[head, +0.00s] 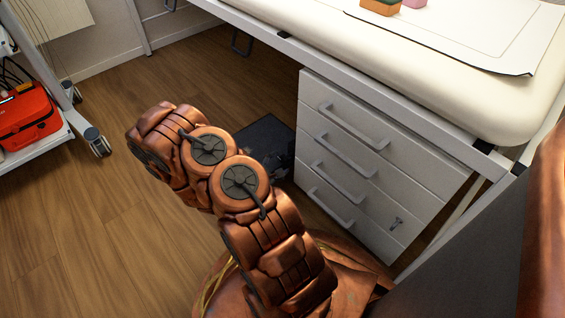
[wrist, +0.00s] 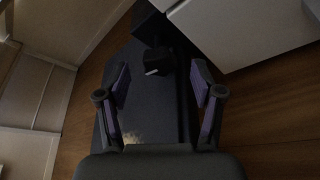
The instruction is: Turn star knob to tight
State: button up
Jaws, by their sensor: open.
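In the wrist view a small dark knob-like part (wrist: 157,64) with a pale edge sits near a black upright post; it is too dark to make out a star shape or any tight marking. It stands over a dark flat plate (wrist: 140,95) on the floor. My gripper (wrist: 161,80) is open, its two purple-padded fingers apart on either side of the view, with nothing between the pads. The knob-like part shows between and beyond the fingertips. In the head view a dark base (head: 262,138) lies on the floor, partly behind my arm, and my gripper is hidden.
A white drawer cabinet (head: 345,190) stands right beside the dark base, under a padded couch (head: 450,90). A wheeled cart (head: 40,140) with a red case (head: 27,117) is at the left. Wooden floor (head: 110,215) is clear between them.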

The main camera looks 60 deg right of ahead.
aim_at(282, 160)
jog(key=shift+b+x, duration=0.6)
jog(key=shift+x, duration=1)
jog(key=c, duration=1.1)
